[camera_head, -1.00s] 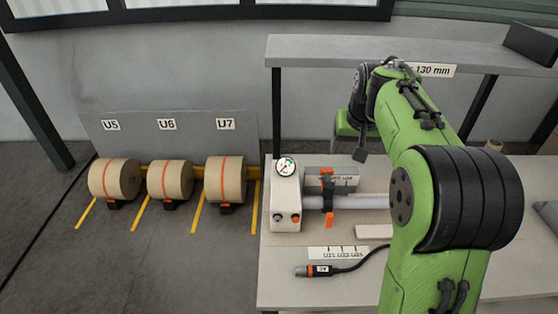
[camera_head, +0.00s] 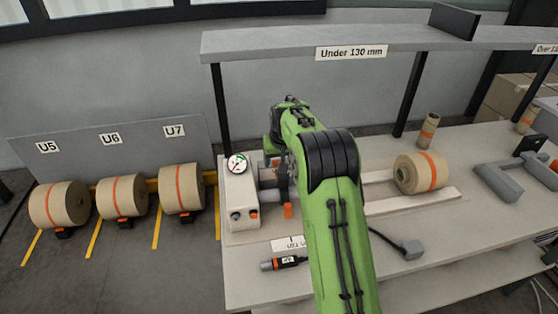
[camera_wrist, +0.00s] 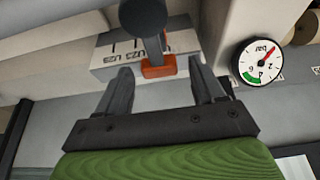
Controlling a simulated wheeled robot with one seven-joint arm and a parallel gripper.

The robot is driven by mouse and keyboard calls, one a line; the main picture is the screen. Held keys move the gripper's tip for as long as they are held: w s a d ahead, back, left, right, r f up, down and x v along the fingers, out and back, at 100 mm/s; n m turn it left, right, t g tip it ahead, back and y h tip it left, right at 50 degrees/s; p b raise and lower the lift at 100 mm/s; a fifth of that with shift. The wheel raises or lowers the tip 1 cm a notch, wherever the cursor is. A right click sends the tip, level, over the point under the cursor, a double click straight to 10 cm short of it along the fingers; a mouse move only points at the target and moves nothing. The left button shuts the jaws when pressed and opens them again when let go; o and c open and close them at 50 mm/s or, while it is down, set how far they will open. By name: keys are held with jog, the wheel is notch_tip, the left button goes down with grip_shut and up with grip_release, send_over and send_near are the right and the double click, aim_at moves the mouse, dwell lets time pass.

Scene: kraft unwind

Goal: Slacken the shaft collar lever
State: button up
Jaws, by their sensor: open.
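The shaft collar lever shows in the wrist view as a dark rounded bar with an orange-red end (camera_wrist: 159,67). In the head view an orange end (camera_head: 287,210) shows just left of my arm, beside the grey shaft (camera_head: 267,177). My gripper (camera_wrist: 160,82) is open, with its two dark fingers on either side of the orange end in the wrist view. The fingers look empty; whether they touch the lever I cannot tell. In the head view my arm hides the gripper and most of the collar.
A white control box (camera_head: 241,200) with a pressure gauge (camera_head: 238,164) stands left of the shaft; the gauge (camera_wrist: 258,60) is close right of my fingers in the wrist view. A paper roll (camera_head: 421,172) lies on the bench. A cabled plug (camera_head: 284,262) lies in front.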

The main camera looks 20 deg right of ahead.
jog(key=shift+f, duration=0.1)
grip_shut()
dwell(0.4)
